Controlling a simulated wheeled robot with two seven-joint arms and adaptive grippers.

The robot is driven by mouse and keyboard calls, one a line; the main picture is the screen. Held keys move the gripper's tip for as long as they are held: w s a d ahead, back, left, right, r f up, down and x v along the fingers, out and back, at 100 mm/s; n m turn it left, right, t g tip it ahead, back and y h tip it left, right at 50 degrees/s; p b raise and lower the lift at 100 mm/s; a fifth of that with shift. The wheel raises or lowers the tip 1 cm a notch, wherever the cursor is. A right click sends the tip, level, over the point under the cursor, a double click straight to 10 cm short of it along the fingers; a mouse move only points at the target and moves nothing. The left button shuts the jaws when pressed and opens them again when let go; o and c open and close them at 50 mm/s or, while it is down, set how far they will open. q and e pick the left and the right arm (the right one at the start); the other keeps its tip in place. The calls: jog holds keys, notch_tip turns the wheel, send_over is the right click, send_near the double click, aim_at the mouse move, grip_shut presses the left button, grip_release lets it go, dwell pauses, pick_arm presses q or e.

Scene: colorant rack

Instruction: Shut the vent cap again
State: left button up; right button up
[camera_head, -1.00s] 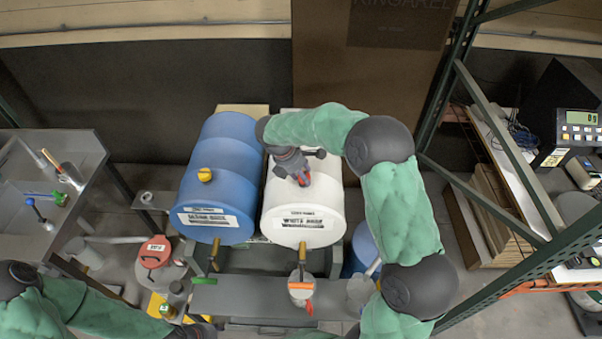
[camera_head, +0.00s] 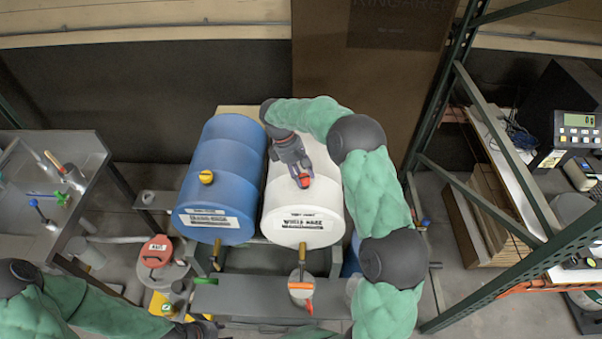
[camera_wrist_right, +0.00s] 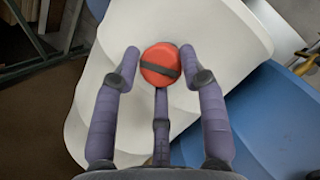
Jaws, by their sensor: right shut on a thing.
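The red vent cap (camera_head: 304,181) is on top of the white drum (camera_head: 303,218). It has a dark bar across its face in the right wrist view (camera_wrist_right: 160,65). My right gripper (camera_head: 302,171) reaches down to it from behind. In the right wrist view its fingers (camera_wrist_right: 161,78) stand on both sides of the cap and one lies below it; the gripper is shut on the cap. How far the cap is seated is hard to tell. My left gripper (camera_head: 208,328) is at the bottom edge, partly cut off, and its fingers are unclear.
A blue drum (camera_head: 225,160) with a yellow cap (camera_head: 206,177) lies left of the white drum. An orange-rimmed container (camera_head: 301,286) is below the white drum's tap. A red-lidded can (camera_head: 156,252) stands at lower left. A green rack post (camera_head: 440,90) rises on the right.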

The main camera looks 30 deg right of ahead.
jog(key=shift+s+d+m+g+y, duration=0.1)
jog(key=shift+m+g+y, duration=0.15)
jog(key=shift+m, duration=0.7)
jog(key=shift+d+m+g+y, duration=0.15)
jog(key=shift+m+y, duration=0.2)
jog(key=shift+m, duration=0.6)
jog(key=shift+a, duration=0.1)
jog(key=o, duration=1.1)
jog(key=shift+s, duration=0.2)
jog(key=shift+w+r, duration=0.25)
jog(key=shift+w, duration=0.05)
jog(key=v, duration=1.1)
jog(key=shift+r, duration=0.3)
jog(key=shift+f, duration=0.1)
